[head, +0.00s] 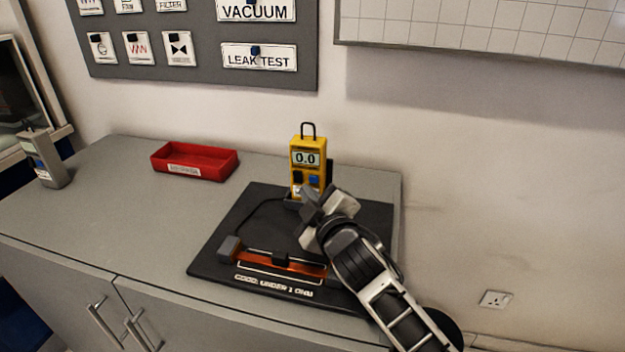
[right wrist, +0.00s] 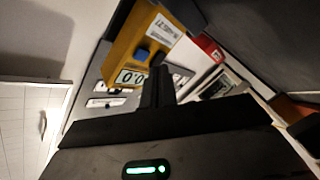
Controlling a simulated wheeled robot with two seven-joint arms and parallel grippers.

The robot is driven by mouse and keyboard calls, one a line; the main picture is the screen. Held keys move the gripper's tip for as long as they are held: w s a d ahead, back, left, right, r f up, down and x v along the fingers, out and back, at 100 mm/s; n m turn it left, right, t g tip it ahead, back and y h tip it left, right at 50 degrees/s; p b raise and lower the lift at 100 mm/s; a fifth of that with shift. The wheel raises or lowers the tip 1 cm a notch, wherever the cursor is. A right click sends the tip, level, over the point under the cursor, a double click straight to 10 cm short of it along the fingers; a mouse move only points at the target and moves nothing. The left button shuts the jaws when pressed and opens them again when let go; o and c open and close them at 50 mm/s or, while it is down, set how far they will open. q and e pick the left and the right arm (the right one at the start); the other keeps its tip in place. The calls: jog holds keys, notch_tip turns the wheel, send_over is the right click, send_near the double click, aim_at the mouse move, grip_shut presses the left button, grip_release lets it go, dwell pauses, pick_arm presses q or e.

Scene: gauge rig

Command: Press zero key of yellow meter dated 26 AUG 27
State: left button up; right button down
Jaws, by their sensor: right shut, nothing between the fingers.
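The yellow meter (head: 307,169) stands upright at the back of the black mat. Its display (head: 306,158) reads 0.0. A blue key (head: 314,181) and a dark key (head: 298,177) sit below the display. In the right wrist view the meter (right wrist: 120,47) lies sideways, with the blue key (right wrist: 141,54) and a white label (right wrist: 163,30) whose print is too blurred to read. My right gripper (head: 311,199) is shut and empty, just in front of the meter's lower face and hiding part of it. I cannot tell whether the fingertips touch it. My left gripper is out of view.
The black mat (head: 213,262) carries an orange-red bar fixture (head: 295,264) at its front. A red tray (head: 195,163) sits back left. A grey meter (head: 43,158) stands at the far left. The counter (head: 110,210) between is clear. A sign board (head: 200,60) hangs behind.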

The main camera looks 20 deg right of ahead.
jog(key=shift+s+a+p, duration=0.15)
jog(key=shift+s+a, duration=0.5)
jog(key=shift+s, duration=0.3)
jog(key=shift+s+a+p, duration=0.15)
jog(key=shift+s+a, duration=0.5)
jog(key=shift+s, duration=0.25)
